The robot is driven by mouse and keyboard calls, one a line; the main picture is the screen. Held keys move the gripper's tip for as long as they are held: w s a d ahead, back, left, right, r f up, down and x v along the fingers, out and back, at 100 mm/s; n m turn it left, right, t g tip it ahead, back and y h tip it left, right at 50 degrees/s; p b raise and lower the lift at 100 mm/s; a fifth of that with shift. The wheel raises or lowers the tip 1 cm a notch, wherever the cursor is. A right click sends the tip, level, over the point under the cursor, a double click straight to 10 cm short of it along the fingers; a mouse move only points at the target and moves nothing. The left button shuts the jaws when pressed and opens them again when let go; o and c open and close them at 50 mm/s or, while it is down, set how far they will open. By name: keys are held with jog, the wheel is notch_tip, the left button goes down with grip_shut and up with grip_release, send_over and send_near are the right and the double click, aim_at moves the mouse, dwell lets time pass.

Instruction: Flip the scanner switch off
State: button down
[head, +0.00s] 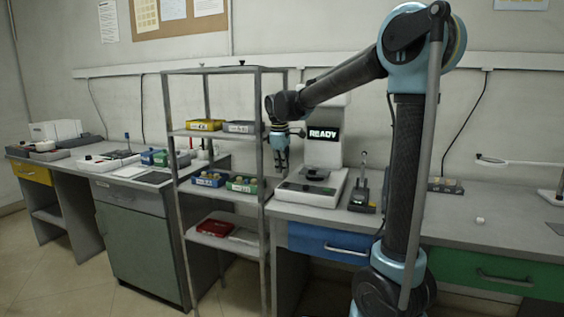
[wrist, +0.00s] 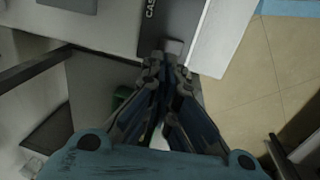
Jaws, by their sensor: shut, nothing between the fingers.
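The scanner (head: 324,155) is a white upright unit on the bench with a lit "READY" display (head: 323,134) and a flat base (head: 312,188) in front. My gripper (head: 282,160) hangs fingers-down just left of the scanner, level with or below the display. In the wrist view my gripper (wrist: 164,62) is shut and empty. Its tips are by a small pale grey block (wrist: 174,46) on a dark panel (wrist: 166,20) with partly visible "CAS" lettering. The block may be the switch; I cannot tell its position or whether the fingers touch it.
An open metal rack (head: 264,180) with yellow, grey, blue and green bins stands close left of my gripper. A dark stand with a lever (head: 362,190) sits right of the scanner. The bench (head: 450,215) is mostly clear farther right.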

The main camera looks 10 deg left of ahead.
aim_at(286, 185)
jog(key=shift+w+d+f, duration=0.1)
jog(key=shift+w+f, duration=0.05)
jog(key=shift+f, duration=0.8)
jog(key=shift+w+f, duration=0.1)
jog(key=shift+f, duration=0.8)
jog(key=shift+a, duration=0.2)
